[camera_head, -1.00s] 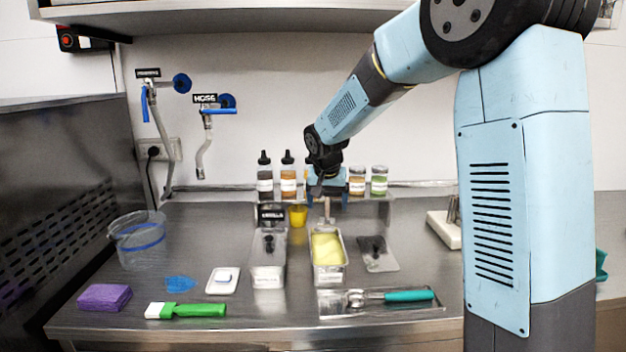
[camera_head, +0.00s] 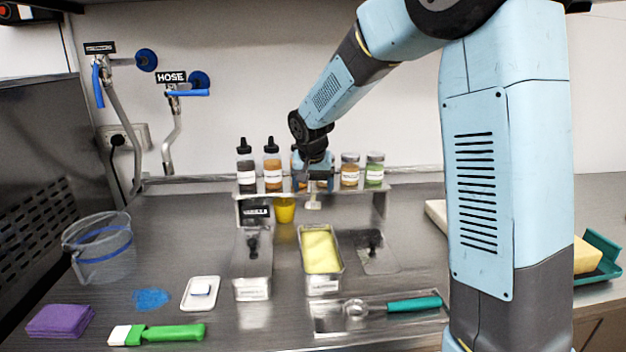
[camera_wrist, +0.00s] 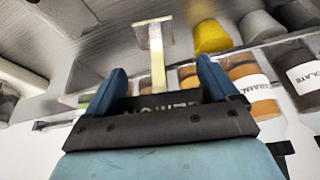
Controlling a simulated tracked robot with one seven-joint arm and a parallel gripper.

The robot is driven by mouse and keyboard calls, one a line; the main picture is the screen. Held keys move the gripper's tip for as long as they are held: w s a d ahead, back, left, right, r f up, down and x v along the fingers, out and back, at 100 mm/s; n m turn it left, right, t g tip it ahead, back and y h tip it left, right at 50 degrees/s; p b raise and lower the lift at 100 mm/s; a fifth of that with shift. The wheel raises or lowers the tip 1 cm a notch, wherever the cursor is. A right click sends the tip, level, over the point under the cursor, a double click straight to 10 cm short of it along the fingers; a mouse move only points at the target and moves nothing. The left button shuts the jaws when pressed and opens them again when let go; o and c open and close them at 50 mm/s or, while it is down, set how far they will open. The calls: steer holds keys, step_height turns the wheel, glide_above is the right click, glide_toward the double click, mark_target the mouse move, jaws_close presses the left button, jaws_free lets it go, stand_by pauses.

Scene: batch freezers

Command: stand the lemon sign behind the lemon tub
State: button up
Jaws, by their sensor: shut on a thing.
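My gripper (camera_head: 313,182) is shut on the lemon sign (camera_head: 313,204), above and behind the lemon tub (camera_head: 305,240). In the wrist view, my gripper (camera_wrist: 160,92) holds the sign's dark lettered plate between its fingers, its lettering upside down and partly hidden. The sign's pale stem and square foot (camera_wrist: 155,33) stick out past the fingers. In the head view the foot hangs down and looks clear of the counter. The lemon tub is a long metal tub with yellow contents, open at the top.
A shelf (camera_head: 350,193) with several bottles and jars stands close behind. A vanilla sign (camera_head: 254,213) stands behind the left tub (camera_head: 252,288); a yellow cup (camera_head: 284,211) is beside it. A dark-handled lid (camera_head: 376,258) lies right of the lemon tub. A scoop (camera_head: 400,305) lies in front.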

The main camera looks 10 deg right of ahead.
steer(key=shift+f, duration=5.2)
steer(key=o, duration=1)
steer(key=shift+c, duration=0.2)
steer(key=shift+r, duration=0.1)
steer(key=shift+r, duration=4.4)
